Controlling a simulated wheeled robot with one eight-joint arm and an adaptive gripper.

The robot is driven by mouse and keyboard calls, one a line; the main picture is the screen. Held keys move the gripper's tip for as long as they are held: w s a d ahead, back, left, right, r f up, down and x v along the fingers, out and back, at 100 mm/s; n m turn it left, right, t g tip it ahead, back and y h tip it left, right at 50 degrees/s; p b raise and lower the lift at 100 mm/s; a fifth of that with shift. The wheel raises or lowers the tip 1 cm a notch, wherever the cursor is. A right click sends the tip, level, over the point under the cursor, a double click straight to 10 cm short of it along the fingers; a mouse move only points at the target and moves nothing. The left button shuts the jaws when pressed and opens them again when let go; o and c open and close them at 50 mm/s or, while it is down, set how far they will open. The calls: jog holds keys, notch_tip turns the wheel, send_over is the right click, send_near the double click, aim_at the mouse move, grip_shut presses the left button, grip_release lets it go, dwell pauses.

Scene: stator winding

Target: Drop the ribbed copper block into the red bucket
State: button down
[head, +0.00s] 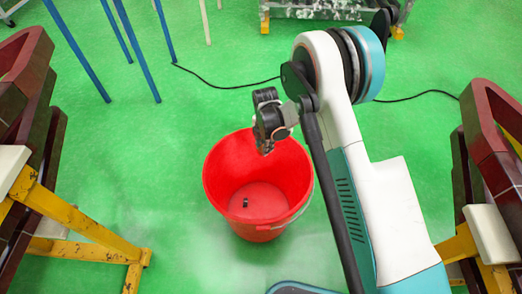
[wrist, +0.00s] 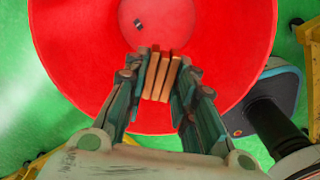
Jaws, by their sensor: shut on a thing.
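The red bucket (head: 222,192) stands open on the green floor in the head view, and its inside fills much of the wrist view (wrist: 80,60). The ribbed copper block (wrist: 160,78) is upright between the two fingers in the wrist view. My gripper (wrist: 160,85) is shut on it. In the head view my gripper (head: 266,146) is above the back part of the bucket's opening, and there the block is too small to make out clearly. From the wrist, the block shows against the bucket's inside.
A small dark object (head: 246,203) lies on the bucket's bottom. Yellow stands (head: 75,222) with dark red parts stand at left and right. A black cable (head: 225,86) runs over the floor behind the bucket. Blue legs (head: 118,30) stand at the back left.

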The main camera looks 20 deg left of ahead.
aim_at(261, 147)
jog(key=shift+s+a+f+n, duration=0.2)
jog(key=shift+a+f+n, duration=0.45)
jog(key=shift+f, duration=0.2)
notch_tip(261, 147, down, 6)
jog(key=b, duration=0.2)
jog(key=shift+r+b, duration=0.25)
jog(key=shift+b, duration=0.05)
jog(key=c, duration=1.2)
grip_release()
jog(key=shift+c, duration=0.2)
notch_tip(261, 147, up, 12)
jog(key=shift+r, duration=0.1)
